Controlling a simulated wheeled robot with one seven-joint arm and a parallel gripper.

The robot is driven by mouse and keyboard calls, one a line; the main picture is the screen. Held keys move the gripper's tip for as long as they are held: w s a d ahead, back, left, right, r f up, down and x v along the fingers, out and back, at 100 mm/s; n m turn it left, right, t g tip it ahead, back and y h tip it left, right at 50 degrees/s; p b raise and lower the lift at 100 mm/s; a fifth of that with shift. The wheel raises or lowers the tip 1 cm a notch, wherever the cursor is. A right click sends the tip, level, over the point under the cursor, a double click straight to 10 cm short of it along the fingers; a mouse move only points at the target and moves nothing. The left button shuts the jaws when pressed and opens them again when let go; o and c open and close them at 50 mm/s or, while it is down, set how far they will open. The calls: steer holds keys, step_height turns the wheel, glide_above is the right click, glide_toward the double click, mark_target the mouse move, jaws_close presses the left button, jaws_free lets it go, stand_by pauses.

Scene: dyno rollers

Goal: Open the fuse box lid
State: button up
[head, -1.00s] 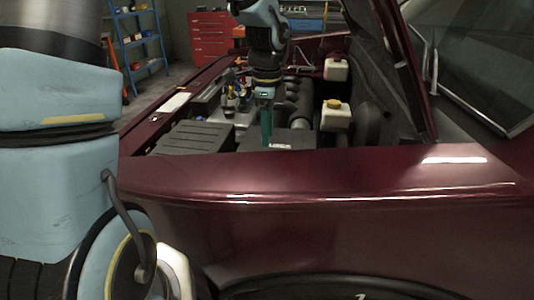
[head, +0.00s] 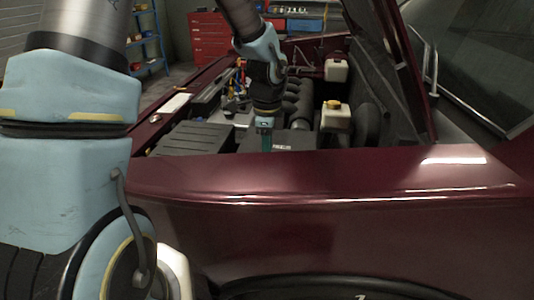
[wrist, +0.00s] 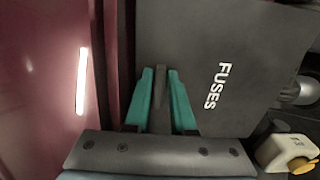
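The fuse box lid (wrist: 205,50) is a flat dark grey panel with white "FUSES" lettering in the wrist view. In the head view the lid (head: 299,139) lies level in the engine bay, just behind the fender, and looks closed. My gripper (wrist: 160,72) has teal fingers that stand apart, with a narrow dark strip between them at the lid's left edge. I cannot tell whether that strip is part of the box or whether the fingers touch it. In the head view my gripper (head: 266,146) points down at the lid's left side, its tips partly hidden.
The dark red fender (head: 330,175) runs across the front. A ribbed dark box (head: 190,138) lies left of the lid. A white reservoir with a yellow cap (head: 335,117) stands to the right. The raised hood (head: 390,60) is at the right.

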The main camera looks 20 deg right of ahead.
jaws_close()
stand_by(1.0)
